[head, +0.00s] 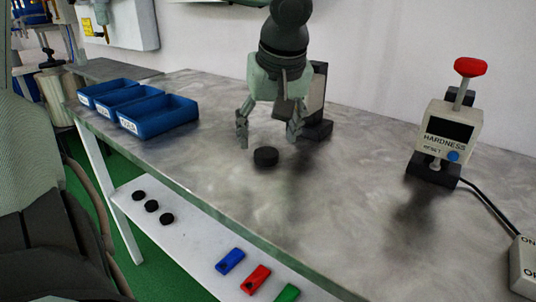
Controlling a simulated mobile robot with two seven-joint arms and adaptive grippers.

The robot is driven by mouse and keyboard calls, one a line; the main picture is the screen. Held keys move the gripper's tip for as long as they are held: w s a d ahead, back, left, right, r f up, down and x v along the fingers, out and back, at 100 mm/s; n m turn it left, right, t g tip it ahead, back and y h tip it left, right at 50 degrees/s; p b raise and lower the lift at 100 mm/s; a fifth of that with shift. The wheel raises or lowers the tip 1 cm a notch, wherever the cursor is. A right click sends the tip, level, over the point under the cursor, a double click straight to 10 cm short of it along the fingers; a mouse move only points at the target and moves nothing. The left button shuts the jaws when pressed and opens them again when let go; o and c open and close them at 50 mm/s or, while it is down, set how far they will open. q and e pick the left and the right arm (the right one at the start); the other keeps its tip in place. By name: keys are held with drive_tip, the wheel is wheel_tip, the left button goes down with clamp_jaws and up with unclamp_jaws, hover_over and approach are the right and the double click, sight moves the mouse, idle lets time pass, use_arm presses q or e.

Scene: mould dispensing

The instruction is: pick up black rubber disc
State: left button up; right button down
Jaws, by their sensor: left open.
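A black rubber disc (265,157) lies flat on the grey metal table top, near its front edge. My left gripper (268,138) points down just above and behind the disc in the picture. Its fingers are open and apart, one to each side of the disc's line, with nothing between them. I cannot tell exactly how high the fingertips are above the table. Three more black discs (151,205) lie in a row on the white lower shelf. My right gripper is out of view.
Blue bins (160,116) stand at the table's left end. A dark stand (316,128) is right behind my left gripper. A hardness tester (447,138) with a red knob stands at right. Blue, red and green pieces (255,279) lie on the lower shelf (195,245).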

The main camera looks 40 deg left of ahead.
sight(266, 152)
use_arm(q)
drive_tip(key=x, duration=0.4)
drive_tip(key=shift+f, duration=0.15)
drive_tip(key=c, duration=1.2)
